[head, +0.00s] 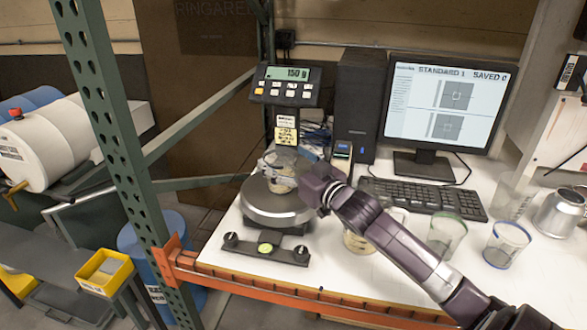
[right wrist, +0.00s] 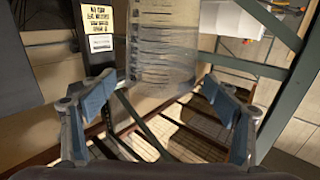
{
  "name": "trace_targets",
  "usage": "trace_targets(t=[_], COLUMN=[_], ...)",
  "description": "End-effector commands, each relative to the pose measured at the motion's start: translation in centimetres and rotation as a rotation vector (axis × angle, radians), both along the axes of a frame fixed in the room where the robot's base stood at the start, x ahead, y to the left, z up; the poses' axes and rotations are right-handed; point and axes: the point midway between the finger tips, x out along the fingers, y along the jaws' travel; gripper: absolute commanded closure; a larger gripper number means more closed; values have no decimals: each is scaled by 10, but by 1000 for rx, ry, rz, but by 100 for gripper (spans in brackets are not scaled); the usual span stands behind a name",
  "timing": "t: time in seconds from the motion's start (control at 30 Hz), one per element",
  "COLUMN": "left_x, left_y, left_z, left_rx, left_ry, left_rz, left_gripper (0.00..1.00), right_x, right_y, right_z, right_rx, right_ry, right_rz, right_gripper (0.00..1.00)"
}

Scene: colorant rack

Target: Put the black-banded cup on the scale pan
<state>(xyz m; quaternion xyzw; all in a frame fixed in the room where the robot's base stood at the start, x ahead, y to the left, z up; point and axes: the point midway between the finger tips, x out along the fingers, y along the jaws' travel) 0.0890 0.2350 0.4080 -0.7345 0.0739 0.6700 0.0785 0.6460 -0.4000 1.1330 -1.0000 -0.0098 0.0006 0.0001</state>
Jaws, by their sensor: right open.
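A clear cup (head: 281,174) stands on the round scale pan (head: 277,212), with my right gripper at it; its rim looks dark, but the gripper partly hides it and I cannot fully make out a black band. In the right wrist view, a clear graduated cup (right wrist: 165,50) shows ahead of and between the fingers. My right gripper (right wrist: 163,107) is open, its blue-padded fingers spread apart. The scale display (head: 288,74) reads 150 g. My left gripper is not in view.
A green-rimmed cup (head: 446,233), a blue-rimmed cup (head: 506,245) and other cups stand on the white bench, right of the scale. A keyboard (head: 422,198) and monitor (head: 445,105) are behind them. A green rack post (head: 105,110) rises left of the scale.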

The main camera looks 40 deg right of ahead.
Motion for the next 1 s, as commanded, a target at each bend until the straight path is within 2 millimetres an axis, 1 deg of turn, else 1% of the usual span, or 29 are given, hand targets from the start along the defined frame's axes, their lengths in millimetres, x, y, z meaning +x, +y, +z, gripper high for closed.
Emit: trace_targets(t=[0.03,0.1,0.2,0.33,0.5,1.0], left_x=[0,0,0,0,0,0], left_y=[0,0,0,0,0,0], left_z=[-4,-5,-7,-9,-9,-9], left_rx=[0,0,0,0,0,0], left_ry=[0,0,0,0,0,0], left_rz=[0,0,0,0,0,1], left_gripper=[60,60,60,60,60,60], right_x=[-8,-18,-28,-37,-41,-40], right_y=[0,0,0,0,0,-1], right_z=[-3,-3,-2,0,1,1], right_rx=[-1,0,1,0,0,0], right_ry=[2,3,2,0,0,0], right_rz=[1,1,1,1,1,0], right_gripper=[19,19,19,19,19,19])
